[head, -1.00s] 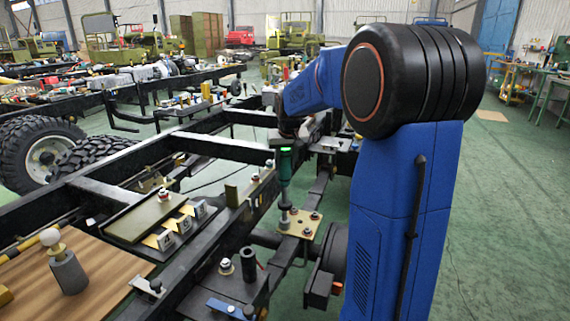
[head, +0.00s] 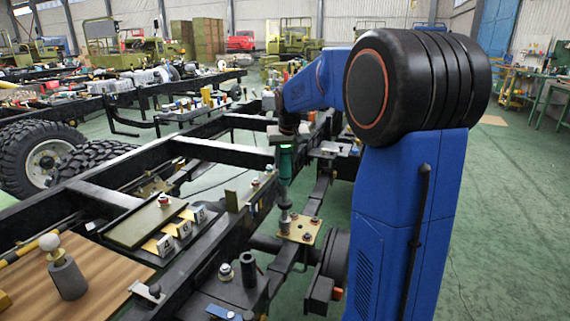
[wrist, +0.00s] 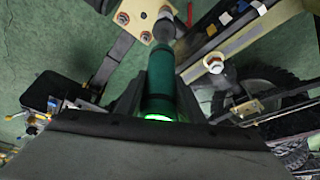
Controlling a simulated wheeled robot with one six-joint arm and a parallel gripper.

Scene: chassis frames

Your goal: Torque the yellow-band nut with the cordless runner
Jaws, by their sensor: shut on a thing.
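The cordless runner (head: 286,165) is a green upright cylinder with a grey socket at its lower end. My gripper (wrist: 160,98) is shut around its body, with a dark finger on each side; a green light glows on the runner near the palm. The socket (wrist: 163,29) is over a corner of a brass-coloured plate (head: 300,230) on the chassis frame. Several nuts with reddish washers show on the plate, one (head: 307,236) at its front. The socket hides the spot beneath it, so contact is not clear. I cannot make out a yellow band on any nut.
Black chassis rails (head: 175,255) run left of the runner. Small numbered yellow-and-white blocks (head: 182,229) and an olive plate (head: 146,221) sit there. A wooden board (head: 100,268) carries a grey cylinder with a white ball. Green floor is open at right.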

